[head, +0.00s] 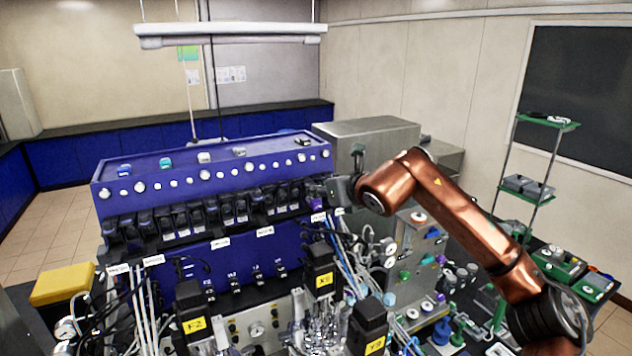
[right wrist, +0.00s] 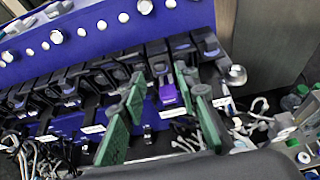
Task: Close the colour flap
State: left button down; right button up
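A row of black flap-fronted pump heads (head: 205,214) runs along the blue console. At its right end is a purple flap (head: 317,204), the one clearly coloured flap in the row. In the right wrist view the purple flap (right wrist: 170,95) hangs below a black head and seems swung down; its exact angle is hard to tell. My right gripper (head: 336,189) is at that end of the row, close to the purple flap. Its green fingers stand apart (right wrist: 160,85), with the purple flap appearing between them and nothing gripped. Contact cannot be told. My left gripper is not in view.
The blue console (head: 240,245) has knobs and small caps on top. A grey metal box (head: 368,135) stands behind its right end. Tubes and cables (head: 350,250) hang below my right gripper. Black motors with yellow labels (head: 323,280) rise in front. A yellow box (head: 62,284) is at left.

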jog(key=shift+p+x, duration=0.6)
jog(key=shift+x, duration=1.15)
jog(key=shift+r, duration=0.1)
jog(key=shift+c, duration=0.7)
grip_shut()
